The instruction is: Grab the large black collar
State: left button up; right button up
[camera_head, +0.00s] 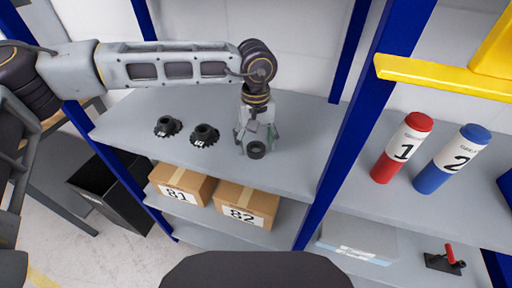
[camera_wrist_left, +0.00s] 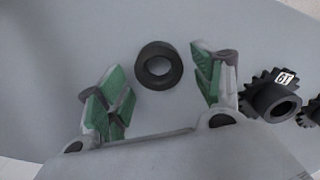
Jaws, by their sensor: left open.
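The large black collar (camera_head: 256,154) is a thick, plain black ring lying flat on the grey upper shelf. My left gripper (camera_head: 256,142) points down over it, with fingers around the collar in the head view. In the left wrist view the collar (camera_wrist_left: 160,83) lies between the two green-padded fingers (camera_wrist_left: 156,66), toward their tips. Clear gaps show on both sides, and the gripper is open and empty. The height of the fingertips above the shelf is hard to tell. My right gripper is not in view.
Two black gears (camera_head: 168,127) (camera_head: 205,136) stand left of the collar. Boxes 81 (camera_head: 180,187) and 82 (camera_head: 246,203) sit on the shelf below. A blue post (camera_head: 345,135) rises to the right, with red tube 1 (camera_head: 392,163) and blue tube 2 (camera_head: 445,168) beyond it.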

pick_arm(q)
jog(key=shift+f, duration=0.65)
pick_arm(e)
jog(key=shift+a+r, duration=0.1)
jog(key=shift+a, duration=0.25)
pick_arm(q)
jog(key=shift+c, duration=0.3)
jog(key=c, duration=1)
jog(key=shift+c, duration=0.2)
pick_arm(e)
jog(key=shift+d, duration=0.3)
